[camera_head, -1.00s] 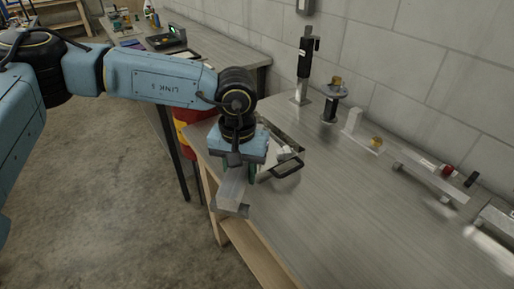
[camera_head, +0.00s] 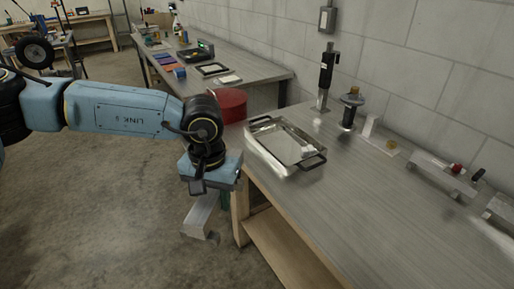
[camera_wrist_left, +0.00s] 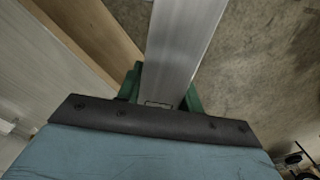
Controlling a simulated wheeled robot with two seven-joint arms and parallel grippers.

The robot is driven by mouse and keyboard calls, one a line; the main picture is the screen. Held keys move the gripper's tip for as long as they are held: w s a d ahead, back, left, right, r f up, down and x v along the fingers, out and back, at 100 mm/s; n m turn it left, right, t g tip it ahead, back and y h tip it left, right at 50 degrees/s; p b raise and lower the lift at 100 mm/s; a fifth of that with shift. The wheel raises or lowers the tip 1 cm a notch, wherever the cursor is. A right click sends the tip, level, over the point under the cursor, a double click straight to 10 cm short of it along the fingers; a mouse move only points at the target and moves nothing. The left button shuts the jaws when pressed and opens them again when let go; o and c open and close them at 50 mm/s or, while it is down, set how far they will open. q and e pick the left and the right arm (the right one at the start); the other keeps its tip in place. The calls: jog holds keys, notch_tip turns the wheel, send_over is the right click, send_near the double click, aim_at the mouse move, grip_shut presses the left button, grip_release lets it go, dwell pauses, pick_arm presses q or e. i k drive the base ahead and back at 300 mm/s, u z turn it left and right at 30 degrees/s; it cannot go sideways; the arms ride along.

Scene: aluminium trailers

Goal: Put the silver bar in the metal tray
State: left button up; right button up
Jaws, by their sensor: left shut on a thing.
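My left gripper (camera_head: 210,194) is shut on the silver bar (camera_head: 201,215) and holds it off the left edge of the workbench, over the concrete floor. In the left wrist view the bar (camera_wrist_left: 184,40) runs away from between the green fingers of the left gripper (camera_wrist_left: 165,88). The metal tray (camera_head: 262,148) is a shallow rectangular tray with black handles. It sits on the workbench near its left end, to the right of the gripper. A small light block (camera_head: 308,151) shows at its right side. My right gripper is not in view.
The workbench (camera_head: 370,190) has free room in front and right of the tray. A black and silver device (camera_head: 327,75), a knob-topped stand (camera_head: 350,107) and metal fixtures (camera_head: 440,172) line the wall.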

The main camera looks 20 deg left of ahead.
aim_at(278, 152)
jog(key=u, duration=1.15)
jog(key=i, duration=1.45)
jog(key=z, duration=2.45)
